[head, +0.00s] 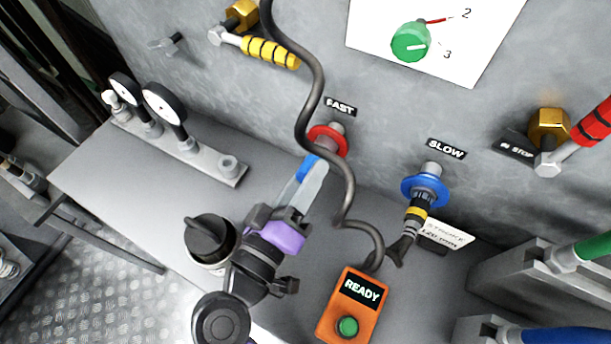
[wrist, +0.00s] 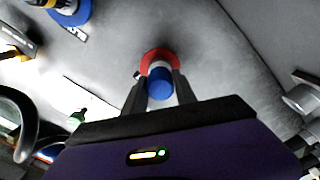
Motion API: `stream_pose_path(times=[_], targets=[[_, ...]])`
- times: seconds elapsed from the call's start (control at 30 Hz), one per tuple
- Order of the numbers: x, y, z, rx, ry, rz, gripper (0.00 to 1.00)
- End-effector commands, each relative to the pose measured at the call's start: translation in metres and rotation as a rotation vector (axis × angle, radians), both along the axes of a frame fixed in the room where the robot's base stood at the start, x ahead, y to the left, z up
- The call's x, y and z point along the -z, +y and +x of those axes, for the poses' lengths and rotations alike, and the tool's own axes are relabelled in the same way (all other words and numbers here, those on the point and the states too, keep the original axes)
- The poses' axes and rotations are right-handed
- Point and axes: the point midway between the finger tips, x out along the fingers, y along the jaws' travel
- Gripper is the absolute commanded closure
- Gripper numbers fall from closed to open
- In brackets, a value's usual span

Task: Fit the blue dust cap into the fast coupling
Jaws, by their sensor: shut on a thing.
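The fast coupling (head: 328,138) is a metal socket with a red collar on the grey wall, under the FAST label. In the wrist view its red ring (wrist: 157,57) shows straight ahead, behind the cap. The blue dust cap (wrist: 159,83) is between the fingertips of my gripper (wrist: 160,92), which is shut on it. In the head view the cap (head: 307,167) is just below and left of the red collar, close to it. The cap overlaps the coupling's opening in the wrist view; I cannot tell whether they touch.
A dark cable (head: 318,95) hangs in front of the fast coupling and runs down to the orange READY box (head: 352,307). The slow coupling (head: 425,187) with a blue collar holds a plug at right. Gauges (head: 165,103) stand on the shelf at left.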

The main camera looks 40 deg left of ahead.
Motion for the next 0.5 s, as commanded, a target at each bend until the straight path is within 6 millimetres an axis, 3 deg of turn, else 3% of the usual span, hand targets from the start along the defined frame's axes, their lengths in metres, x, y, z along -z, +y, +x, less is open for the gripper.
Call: stream_pose_path(times=[0.5], targets=[[-0.0003,0.0026,0.0103,0.0,-0.001,0.0,1.0]])
